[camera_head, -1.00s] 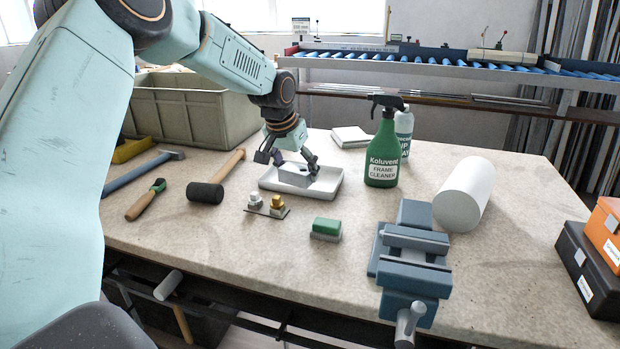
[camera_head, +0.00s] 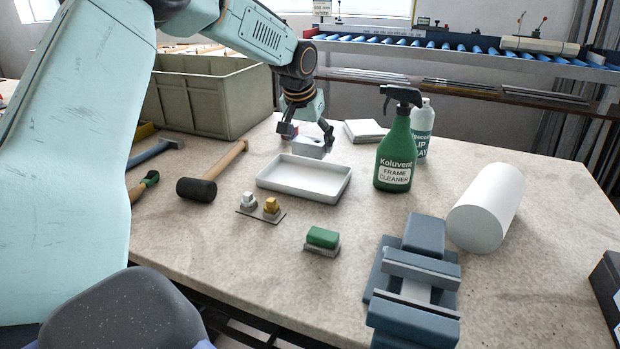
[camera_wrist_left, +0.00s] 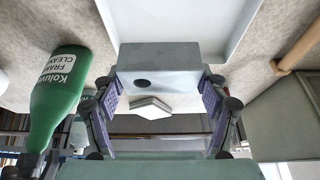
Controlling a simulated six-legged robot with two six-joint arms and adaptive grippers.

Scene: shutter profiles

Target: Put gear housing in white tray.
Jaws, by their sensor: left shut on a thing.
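My left gripper (camera_head: 312,143) is shut on a light grey, box-shaped gear housing (camera_head: 309,150). The white tray (camera_head: 345,183) is shallow, looks empty and lies on the workbench. In the head view the housing shows at the tray's far edge, clear of its floor; its exact height is hard to tell. In the left wrist view the housing (camera_wrist_left: 158,62) sits between both finger pads, a dark round hole in its face, and the tray (camera_wrist_left: 240,30) shows beyond it. My right gripper is not in view.
A green spray bottle (camera_head: 393,150) and a white bottle stand right of the tray. A mallet (camera_head: 200,188) and green-grey crate (camera_head: 208,105) are left. A small plate with fittings (camera_head: 262,211), a green-topped block (camera_head: 322,238) and a blue vise (camera_head: 415,270) lie nearer.

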